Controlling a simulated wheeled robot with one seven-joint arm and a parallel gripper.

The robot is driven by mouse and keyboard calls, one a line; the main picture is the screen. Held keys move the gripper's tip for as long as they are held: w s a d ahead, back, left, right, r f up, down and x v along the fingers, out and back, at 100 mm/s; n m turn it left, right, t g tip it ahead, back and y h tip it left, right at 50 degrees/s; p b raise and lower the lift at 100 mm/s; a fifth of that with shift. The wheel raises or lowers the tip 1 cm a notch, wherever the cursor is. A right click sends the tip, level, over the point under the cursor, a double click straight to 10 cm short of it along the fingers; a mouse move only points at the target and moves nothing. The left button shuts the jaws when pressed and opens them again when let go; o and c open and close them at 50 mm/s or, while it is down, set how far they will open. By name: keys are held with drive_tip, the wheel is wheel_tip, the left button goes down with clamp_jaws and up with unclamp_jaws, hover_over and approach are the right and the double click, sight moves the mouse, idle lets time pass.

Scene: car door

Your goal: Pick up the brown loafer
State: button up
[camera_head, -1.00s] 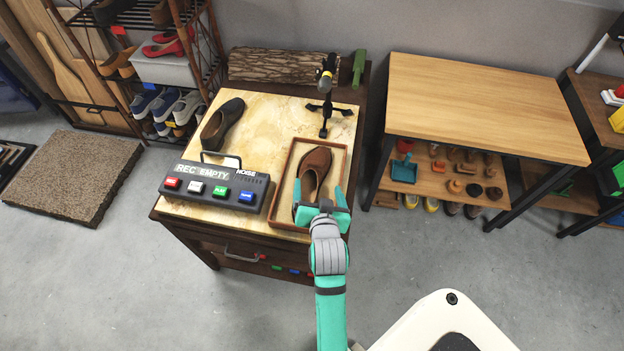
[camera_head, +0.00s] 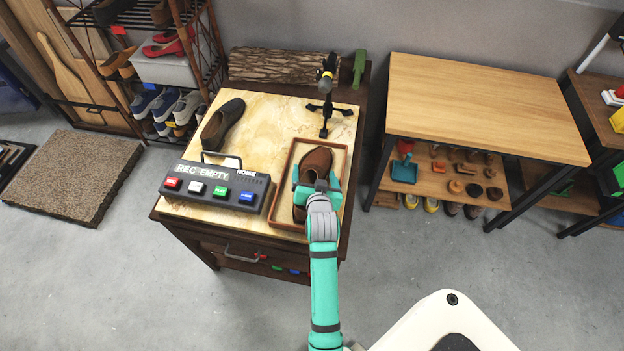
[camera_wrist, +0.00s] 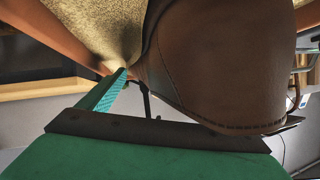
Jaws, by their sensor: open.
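The brown loafer (camera_head: 317,163) lies in a shallow brown tray (camera_head: 279,205) at the right of the cabinet top, toe toward the back. My gripper (camera_head: 317,180) is open over the loafer's middle, one finger at each side; it hides part of the opening. In the wrist view the loafer (camera_wrist: 215,60) fills the right of the picture, very close to the green palm. One finger (camera_wrist: 106,92) shows beside it, by the tray's sandy lining. I cannot tell whether the fingers touch the shoe.
A recorder box (camera_head: 215,188) with coloured buttons stands left of the tray. A dark shoe (camera_head: 222,124) lies behind it. A microphone on a stand (camera_head: 326,100) rises behind the tray. A wooden table (camera_head: 480,105) stands to the right, with a floor gap in front.

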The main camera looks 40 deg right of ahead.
drive_tip(key=shift+c, duration=0.7)
drive_tip(key=c, duration=1.4)
drive_tip(key=shift+r, duration=0.1)
